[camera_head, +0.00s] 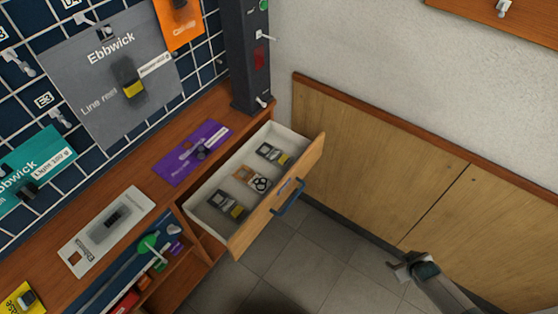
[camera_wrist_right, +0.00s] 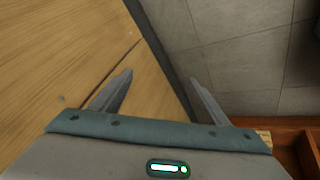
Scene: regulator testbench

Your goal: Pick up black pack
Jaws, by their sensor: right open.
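An open white-lined drawer (camera_head: 208,190) holds several small items. A dark pack with a yellow patch (camera_head: 227,204) lies at its near end, and a similar dark pack (camera_head: 272,153) lies at its far end. Between them is a brown and white item (camera_head: 252,179). I cannot tell which of these is the black pack. My right gripper (camera_head: 397,266) is open and empty, well to the right of the drawer, over the floor near the wooden panels. In the right wrist view its fingers (camera_wrist_right: 160,95) are apart with nothing between them. My left gripper is not in view.
The drawer front has a blue handle (camera_head: 288,198). On the wooden bench lie a purple card (camera_head: 190,155) and a white card (camera_head: 85,250). A dark post (camera_head: 248,60) stands at the back. Wooden panels (camera_head: 370,150) line the wall. The tiled floor (camera_head: 320,255) is clear.

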